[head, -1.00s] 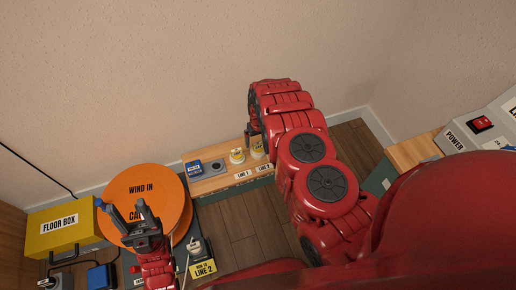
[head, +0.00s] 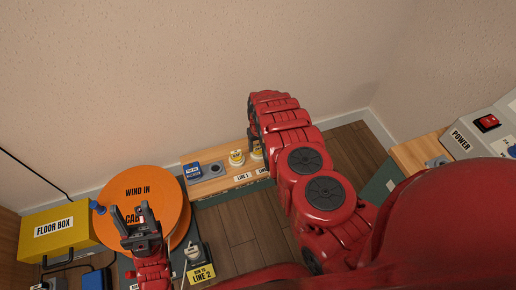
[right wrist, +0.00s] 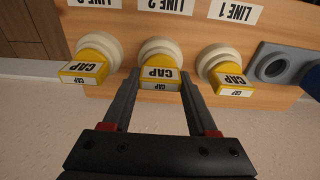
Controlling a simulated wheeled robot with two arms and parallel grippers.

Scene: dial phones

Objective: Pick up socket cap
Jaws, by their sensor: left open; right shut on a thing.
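Three yellow socket caps with white round bases show in the right wrist view: a left cap (right wrist: 88,66), a middle cap (right wrist: 160,70) under the LINE 2 label and a right cap (right wrist: 228,80) under the LINE 1 label. My right gripper (right wrist: 160,86) is shut on the middle cap, which still appears at the wooden board (right wrist: 120,28). In the head view the right gripper (head: 254,140) is partly hidden by its arm; the LINE 1 cap (head: 237,158) stands beside it. My left gripper (head: 131,218) is open and empty in front of the orange reel (head: 165,190).
A yellow floor box (head: 52,228) stands at the left. A blue item (head: 192,172) and a grey socket (head: 215,168) sit on the board's left end. A grey power unit (head: 465,142) with a red switch is at the right. Wooden floor (head: 235,222) lies clear before the board.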

